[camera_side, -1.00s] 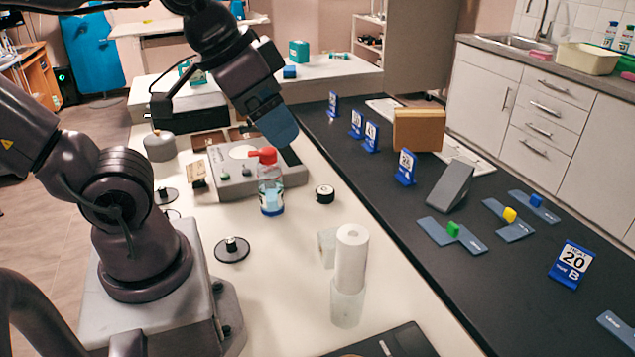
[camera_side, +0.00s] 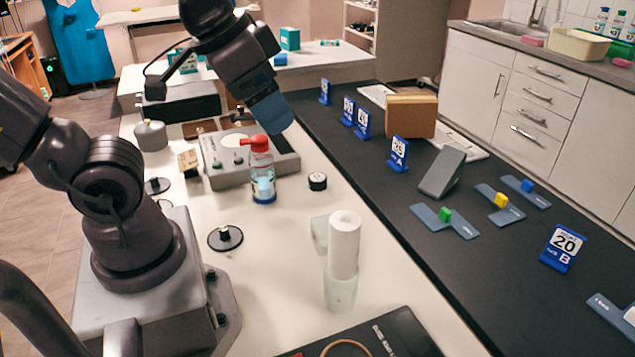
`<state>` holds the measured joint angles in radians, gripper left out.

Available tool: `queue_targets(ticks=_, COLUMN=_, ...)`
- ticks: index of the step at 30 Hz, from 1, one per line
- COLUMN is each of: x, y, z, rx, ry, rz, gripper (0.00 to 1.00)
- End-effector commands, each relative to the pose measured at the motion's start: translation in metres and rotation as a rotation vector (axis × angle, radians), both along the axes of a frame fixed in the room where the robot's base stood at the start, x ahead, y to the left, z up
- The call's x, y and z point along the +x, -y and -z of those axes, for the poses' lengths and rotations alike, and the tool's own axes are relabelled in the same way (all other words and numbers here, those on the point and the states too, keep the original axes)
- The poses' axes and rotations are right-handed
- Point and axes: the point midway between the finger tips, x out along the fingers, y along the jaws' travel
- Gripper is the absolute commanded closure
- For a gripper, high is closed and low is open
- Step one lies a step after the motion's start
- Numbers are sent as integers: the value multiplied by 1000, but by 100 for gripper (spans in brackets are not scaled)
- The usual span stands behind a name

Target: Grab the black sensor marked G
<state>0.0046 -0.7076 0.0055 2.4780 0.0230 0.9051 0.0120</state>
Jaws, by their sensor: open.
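No letter G can be read in this view, so I cannot tell for sure which thing is the sensor. A small black round piece with a pale top (camera_side: 317,181) lies on the white table, right of the red-capped bottle (camera_side: 263,172). A black disc with a raised knob (camera_side: 225,238) lies nearer, by my base, and a similar disc (camera_side: 157,186) lies farther left. My gripper (camera_side: 271,113), with blue fingers, hangs above and behind the bottle, over the grey device. It is open, its fingers seen side-on, and is apart from the black pieces.
A grey device with knobs (camera_side: 222,175) stands behind the bottle. A white roll (camera_side: 344,245) stands upright at the front. On the dark counter (camera_side: 390,225) are a grey wedge (camera_side: 442,171), a brown box (camera_side: 411,116), numbered blue stands and small coloured blocks.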

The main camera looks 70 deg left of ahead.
Motion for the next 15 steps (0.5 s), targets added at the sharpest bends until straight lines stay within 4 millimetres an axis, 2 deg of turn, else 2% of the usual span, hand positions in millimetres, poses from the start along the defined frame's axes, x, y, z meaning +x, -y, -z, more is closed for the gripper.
queue_targets(ticks=8, x=58, y=-29, z=23, rx=208, ry=-257, rz=146, gripper=18)
queue_targets(ticks=15, x=116, y=-62, z=71, rx=436, ry=-527, rz=328, gripper=18)
